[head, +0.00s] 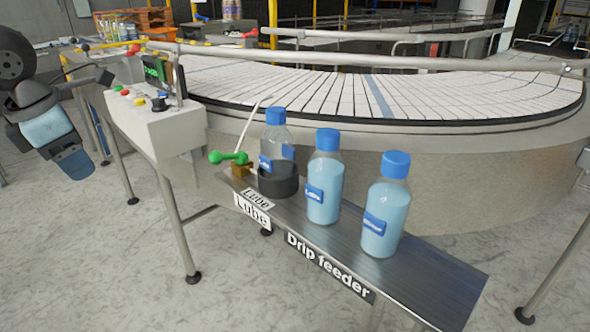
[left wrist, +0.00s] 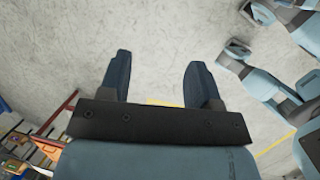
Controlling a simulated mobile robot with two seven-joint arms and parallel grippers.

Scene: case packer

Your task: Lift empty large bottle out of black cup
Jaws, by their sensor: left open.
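The empty large bottle (head: 277,135) is clear with a blue cap and a blue label. It stands upright in the black cup (head: 279,182) at the far left end of the metal shelf; the cup hides its base. My left gripper (head: 76,166) is at the left edge of the head view, well apart from the bottle and pointing down. In the left wrist view its two dark fingers (left wrist: 160,75) are spread with nothing between them, over bare floor. My right gripper is not seen.
Two bottles of blue liquid, a middle one (head: 324,185) and a right one (head: 386,212), stand on the shelf (head: 440,287) beside the cup. A green-handled valve (head: 229,157) is left of the cup. A control box (head: 158,125) and a conveyor rail (head: 350,58) are behind.

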